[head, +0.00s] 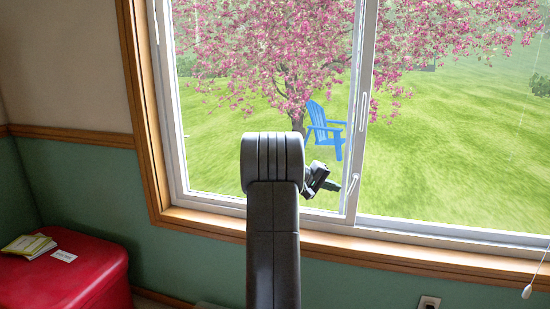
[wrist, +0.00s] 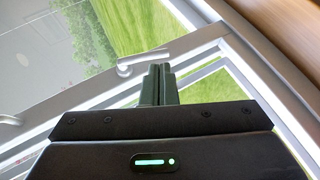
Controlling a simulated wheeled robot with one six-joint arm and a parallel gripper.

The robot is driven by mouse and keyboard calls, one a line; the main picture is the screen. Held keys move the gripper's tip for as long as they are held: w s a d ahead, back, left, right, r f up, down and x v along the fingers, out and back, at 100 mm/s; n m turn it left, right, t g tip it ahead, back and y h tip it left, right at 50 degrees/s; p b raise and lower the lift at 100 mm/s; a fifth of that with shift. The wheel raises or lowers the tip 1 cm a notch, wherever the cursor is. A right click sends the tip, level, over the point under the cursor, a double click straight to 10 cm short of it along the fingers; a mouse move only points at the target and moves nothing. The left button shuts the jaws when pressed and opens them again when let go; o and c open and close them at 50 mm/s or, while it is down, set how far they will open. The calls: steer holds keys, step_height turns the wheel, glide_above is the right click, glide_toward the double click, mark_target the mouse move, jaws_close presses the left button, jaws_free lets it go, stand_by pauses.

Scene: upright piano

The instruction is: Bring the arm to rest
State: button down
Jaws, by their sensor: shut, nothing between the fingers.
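My dark arm stands upright in the middle of the head view, bent over at its top. My gripper (head: 336,186) shows just right of it, in front of the window and close to the white window latch (head: 352,184). In the wrist view the two dark fingers of my gripper (wrist: 160,69) are together with nothing between them. The white latch (wrist: 142,62) lies just beyond and left of the fingertips there. I cannot tell whether they touch. Part of my gripper is hidden behind the arm in the head view.
The window's wooden frame (head: 142,110) and sill (head: 330,243) border the arm closely. A red chest (head: 90,275) with a booklet (head: 27,246) and a white card (head: 64,255) stands at lower left. A pull cord (head: 527,291) hangs at right.

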steer(key=s+a+r+h, duration=0.2)
steer(key=s+a+r, duration=0.1)
steer(key=a, duration=0.7)
steer(key=b+x, duration=0.1)
steer(key=x, duration=0.6)
steer(key=shift+w+r+b, duration=0.2)
steer(key=shift+r+b, duration=0.05)
steer(key=shift+b, duration=0.05)
steer(key=shift+s+r, duration=0.1)
steer(key=shift+r, duration=0.05)
